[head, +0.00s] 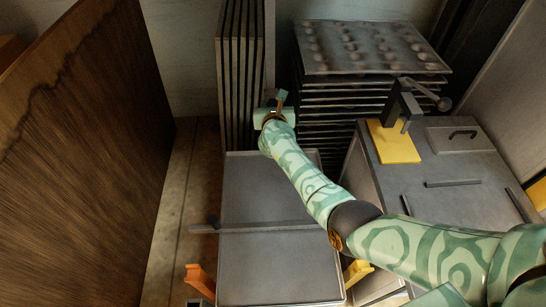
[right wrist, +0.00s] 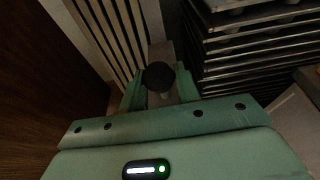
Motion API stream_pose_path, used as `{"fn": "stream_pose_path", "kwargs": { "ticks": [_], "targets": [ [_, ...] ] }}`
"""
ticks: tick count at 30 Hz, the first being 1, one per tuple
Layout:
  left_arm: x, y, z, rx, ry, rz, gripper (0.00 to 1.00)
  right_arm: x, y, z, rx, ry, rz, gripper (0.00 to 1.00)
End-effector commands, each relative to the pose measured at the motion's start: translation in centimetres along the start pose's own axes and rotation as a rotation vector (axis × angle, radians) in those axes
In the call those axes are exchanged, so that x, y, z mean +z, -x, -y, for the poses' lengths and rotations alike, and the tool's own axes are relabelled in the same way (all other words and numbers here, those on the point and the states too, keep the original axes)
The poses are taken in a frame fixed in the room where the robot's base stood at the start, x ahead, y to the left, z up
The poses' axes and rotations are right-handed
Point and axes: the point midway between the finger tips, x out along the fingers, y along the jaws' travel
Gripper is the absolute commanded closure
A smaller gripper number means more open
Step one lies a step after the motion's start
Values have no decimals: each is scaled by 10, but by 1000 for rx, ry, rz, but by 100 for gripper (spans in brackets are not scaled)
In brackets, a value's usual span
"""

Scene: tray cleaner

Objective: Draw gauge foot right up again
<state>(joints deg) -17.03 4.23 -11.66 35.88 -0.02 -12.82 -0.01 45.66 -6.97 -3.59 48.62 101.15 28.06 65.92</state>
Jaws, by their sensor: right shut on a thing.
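My right gripper (head: 279,99) is at the back of the machine bed, in front of the dark slatted panel. In the right wrist view its two green fingers (right wrist: 160,90) are shut on a dark round knob (right wrist: 159,75). The fingers hide most of what is under the knob, so I cannot tell how the knob joins a gauge foot. An orange bracket (head: 201,280) stands at the bed's front left and another orange bracket (head: 357,272) at its front right. I cannot tell whether either is a gauge foot. My left gripper is not in view.
The grey bed (head: 262,187) carries a crossbar (head: 255,228). A stack of trays (head: 345,95) stands at the back right. A grey bench (head: 450,190) with a yellow-based press (head: 395,143) is on the right. A brown wooden panel (head: 80,150) stands on the left.

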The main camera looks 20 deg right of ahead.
Motion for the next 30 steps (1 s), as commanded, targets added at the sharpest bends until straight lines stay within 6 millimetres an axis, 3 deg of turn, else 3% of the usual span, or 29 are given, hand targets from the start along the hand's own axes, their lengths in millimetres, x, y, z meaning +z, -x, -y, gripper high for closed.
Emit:
{"fn": "stream_pose_path", "kwargs": {
  "ticks": [1, 14, 30],
  "targets": [
    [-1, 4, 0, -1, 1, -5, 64, 9, 2, 0, 1, -1, 6, 95],
    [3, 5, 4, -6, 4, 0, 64, 10, 2, 0, 1, 0, 4, 95],
    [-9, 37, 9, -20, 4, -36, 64, 59, 17, -1, 2, -3, 7, 95]
  ]
}}
